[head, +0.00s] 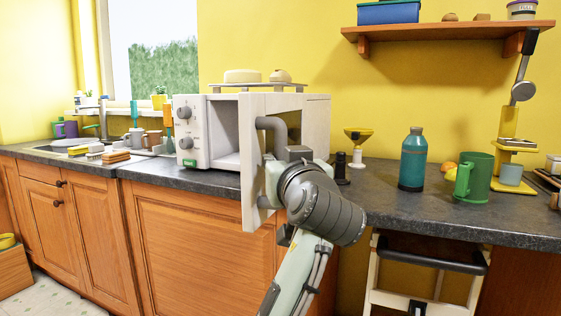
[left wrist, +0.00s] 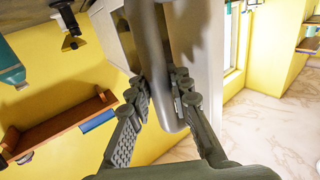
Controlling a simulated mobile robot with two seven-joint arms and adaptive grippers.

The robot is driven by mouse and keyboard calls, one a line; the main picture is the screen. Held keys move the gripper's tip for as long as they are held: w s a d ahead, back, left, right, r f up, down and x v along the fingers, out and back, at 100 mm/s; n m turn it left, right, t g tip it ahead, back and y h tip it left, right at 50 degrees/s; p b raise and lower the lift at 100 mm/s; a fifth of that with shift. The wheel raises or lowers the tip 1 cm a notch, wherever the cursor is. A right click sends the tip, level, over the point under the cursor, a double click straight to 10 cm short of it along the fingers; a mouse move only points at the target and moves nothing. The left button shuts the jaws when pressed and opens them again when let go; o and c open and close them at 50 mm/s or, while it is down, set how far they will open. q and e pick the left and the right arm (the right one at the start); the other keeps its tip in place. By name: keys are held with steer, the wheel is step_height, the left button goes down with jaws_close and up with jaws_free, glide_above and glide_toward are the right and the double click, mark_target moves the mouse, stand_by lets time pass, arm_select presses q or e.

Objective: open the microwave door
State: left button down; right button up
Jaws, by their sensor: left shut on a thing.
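The white microwave (head: 188,155) stands on the counter, with its knob panel at the left. Its door (head: 249,190) is swung outward toward me, and part of the cavity shows between panel and door. The grey door handle (head: 272,122) is a curved bar on the door's right-hand face. My left gripper (head: 290,155) is shut on the handle. In the left wrist view its two fingers (left wrist: 163,98) lie on either side of the handle bar (left wrist: 176,40). My arm hides the handle's lower part in the head view. My right gripper is not in view.
A teal bottle (head: 413,160) and a green mug (head: 474,177) stand to the right on the dark counter (head: 400,202). A folded step stool (head: 430,268) stands below. A shelf (head: 450,30) hangs above.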

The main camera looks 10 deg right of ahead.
arm_select(q)
steer(key=shift+f, duration=0.1)
steer(key=c, duration=1.4)
jaws_free()
steer(key=shift+o, duration=0.2)
steer(key=s+d, duration=0.1)
steer(key=s, duration=1.1)
steer(key=shift+d, duration=0.1)
